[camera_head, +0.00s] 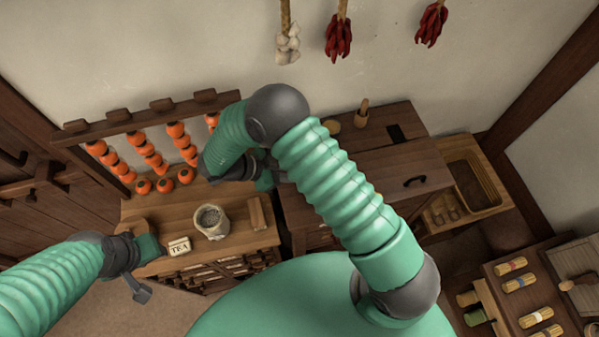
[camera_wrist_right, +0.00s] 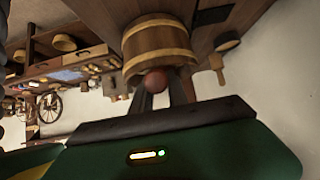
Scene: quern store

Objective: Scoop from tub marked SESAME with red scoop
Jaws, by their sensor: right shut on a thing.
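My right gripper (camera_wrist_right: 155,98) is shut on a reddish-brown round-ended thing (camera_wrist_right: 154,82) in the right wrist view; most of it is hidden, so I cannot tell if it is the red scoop. A wooden tub (camera_wrist_right: 158,45) with pale bands stands just beyond the fingertips; no mark shows on it. In the head view my right arm hides what the right gripper holds. My left gripper (camera_head: 144,268) is by the front left of the wooden counter; its finger opening is unclear. A pale container (camera_head: 211,220) with grey contents stands near a card reading TEA (camera_head: 179,246). No SESAME mark is legible.
A rack of orange persimmon-like fruit (camera_head: 150,150) stands at the back left. A wooden chest (camera_head: 385,165) is right of the counter (camera_head: 240,240), with a wooden tray (camera_head: 470,185) beyond. Garlic (camera_head: 287,45) and red chillies (camera_head: 338,38) hang on the wall.

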